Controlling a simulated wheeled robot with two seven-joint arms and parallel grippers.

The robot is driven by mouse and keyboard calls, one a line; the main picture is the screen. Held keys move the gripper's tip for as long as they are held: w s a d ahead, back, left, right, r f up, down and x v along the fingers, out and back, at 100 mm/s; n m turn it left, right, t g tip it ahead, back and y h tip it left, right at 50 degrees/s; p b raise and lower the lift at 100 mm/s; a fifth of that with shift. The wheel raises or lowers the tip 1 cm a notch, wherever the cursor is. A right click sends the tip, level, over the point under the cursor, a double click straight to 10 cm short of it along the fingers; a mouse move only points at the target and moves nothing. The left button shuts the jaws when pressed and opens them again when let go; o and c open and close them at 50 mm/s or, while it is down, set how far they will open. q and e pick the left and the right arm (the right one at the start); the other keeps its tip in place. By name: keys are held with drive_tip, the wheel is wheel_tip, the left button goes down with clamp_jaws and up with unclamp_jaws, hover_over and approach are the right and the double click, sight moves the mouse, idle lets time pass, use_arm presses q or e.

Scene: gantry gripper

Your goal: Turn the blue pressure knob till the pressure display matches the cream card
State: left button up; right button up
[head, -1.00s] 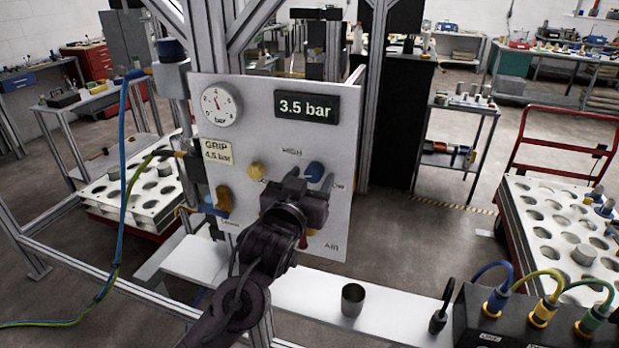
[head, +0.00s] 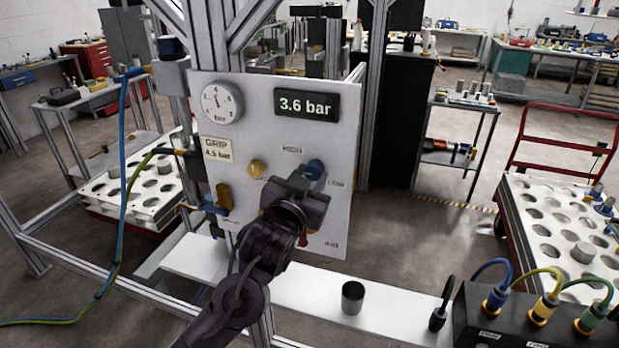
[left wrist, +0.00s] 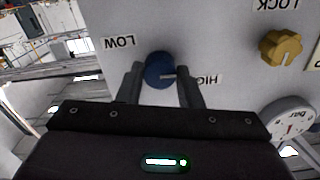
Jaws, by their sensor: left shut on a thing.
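The blue pressure knob (head: 315,168) sits on the white panel, partly hidden behind my left gripper in the head view. In the left wrist view the knob (left wrist: 160,70) lies between the two fingers of my left gripper (left wrist: 160,88), with its white mark pointing toward the HIGH label. My left gripper (head: 298,187) is shut on it. The pressure display (head: 306,104) reads 3.6 bar. The cream card (head: 217,149) reads GRIP 4.5 bar. My right gripper is not in view.
A round dial gauge (head: 221,102) and a yellow knob (head: 257,168) are on the same panel. A dark metal cup (head: 352,297) stands on the white shelf below. A black box (head: 520,318) with coloured cables is at the lower right.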

use_arm(q)
drive_tip(key=m, duration=0.3)
drive_tip(key=shift+m+b, duration=0.35)
drive_tip(key=shift+m, duration=1.85)
drive_tip(key=o, duration=1)
drive_tip(key=shift+c, duration=0.2)
drive_tip(key=shift+s+a+f+b, duration=0.15)
drive_tip(key=shift+s+a+b, duration=0.05)
drive_tip(key=shift+s+b, duration=0.25)
drive_tip(key=b+v, duration=0.2)
drive_tip(key=v, duration=0.4)
drive_tip(key=shift+s, duration=0.4)
